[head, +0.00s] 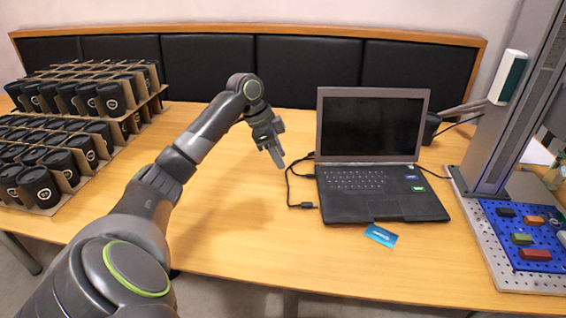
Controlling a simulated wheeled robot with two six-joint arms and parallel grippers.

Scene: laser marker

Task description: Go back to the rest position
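My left arm comes in from the lower left and reaches over the wooden table (230,235). My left gripper (279,160) points down above the table, just left of the open laptop (405,205). It looks empty, but the fingers overlap in this view, so I cannot tell whether they are open or shut. My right gripper is not in view.
Black cups (38,187) in cardboard trays fill the left end. A black cable (289,185) lies beside the laptop, and a blue card (381,235) lies in front of it. The laser marker's column (500,120) and blue plate (500,237) stand at right.

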